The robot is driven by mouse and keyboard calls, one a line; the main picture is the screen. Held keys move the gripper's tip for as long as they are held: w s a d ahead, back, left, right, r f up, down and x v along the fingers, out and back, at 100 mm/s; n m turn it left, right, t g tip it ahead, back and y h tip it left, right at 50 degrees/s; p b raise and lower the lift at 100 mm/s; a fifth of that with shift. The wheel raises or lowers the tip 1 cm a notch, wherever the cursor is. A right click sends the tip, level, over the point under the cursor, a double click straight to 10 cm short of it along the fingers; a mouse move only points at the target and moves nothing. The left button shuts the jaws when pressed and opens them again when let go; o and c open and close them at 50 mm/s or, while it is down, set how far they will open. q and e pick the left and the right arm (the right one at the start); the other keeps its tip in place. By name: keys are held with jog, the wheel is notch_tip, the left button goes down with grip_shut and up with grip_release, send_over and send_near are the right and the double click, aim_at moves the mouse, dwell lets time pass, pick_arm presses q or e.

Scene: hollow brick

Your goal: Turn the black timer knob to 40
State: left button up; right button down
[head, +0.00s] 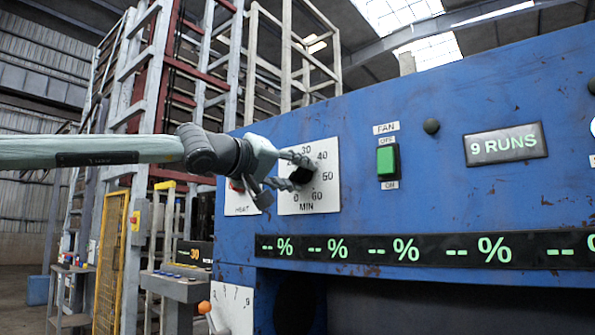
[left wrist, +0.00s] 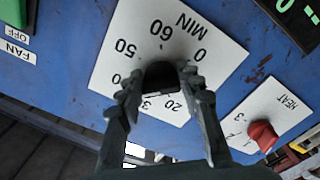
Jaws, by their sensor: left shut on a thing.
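The black timer knob (head: 301,176) sits on a white dial plate (head: 325,194) marked in minutes, on the blue panel. My left gripper (head: 298,172) reaches it from the left and is shut on it. In the left wrist view the black knob (left wrist: 160,73) stands between the two fingers of the gripper (left wrist: 161,88), one on each side. The dial plate (left wrist: 125,45) appears upside down there, with 50, 60, 0 and 20 readable. The fingers cover part of the scale, and I cannot tell which number the knob points at. My right gripper is not in view.
A red HEAT knob (left wrist: 262,135) on its own plate is close beside the dial. A green FAN switch (head: 387,160) is to the right of the dial, with a "9 RUNS" display (head: 506,144) further right. A black percent display strip (head: 440,249) runs below.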

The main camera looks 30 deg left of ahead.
pick_arm(q)
jog(key=shift+m, duration=0.3)
jog(key=o, duration=1.2)
jog(key=shift+c, duration=0.2)
jog(key=shift+s, duration=0.2)
jog(key=s+a, duration=0.1)
jog(key=s, duration=1)
jog(key=shift+s, duration=0.3)
